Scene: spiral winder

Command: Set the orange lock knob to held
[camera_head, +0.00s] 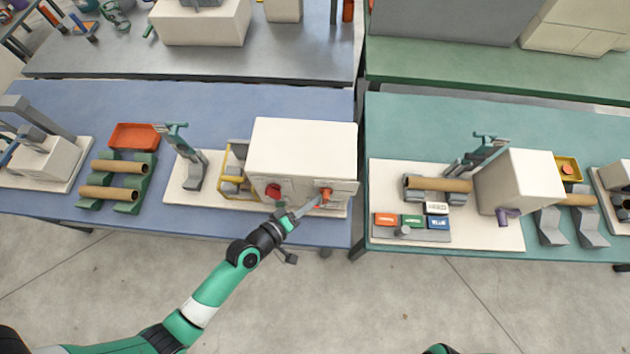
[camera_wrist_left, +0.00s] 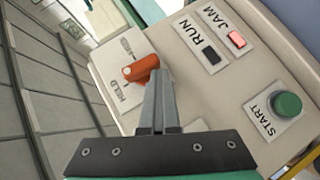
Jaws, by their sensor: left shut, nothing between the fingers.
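The orange lock knob (camera_head: 326,193) is on the front of the white machine box (camera_head: 303,147), near its right end. In the left wrist view the orange knob (camera_wrist_left: 140,68) sits on a pale plate (camera_wrist_left: 128,78) with the word HELD below it and another word above that is hard to read. The knob's bar lies across the plate, between the two words. My left gripper (camera_head: 317,202) is shut and empty; in the left wrist view its fingertips (camera_wrist_left: 159,78) are at the knob's right end. I cannot tell whether they touch it.
A green START button (camera_wrist_left: 286,104), a dark RUN lamp (camera_wrist_left: 210,55) and a lit red JAM lamp (camera_wrist_left: 236,40) are on the same panel. A red knob (camera_head: 273,190) is left of the orange one in the head view. Open floor lies before the blue table (camera_head: 110,213).

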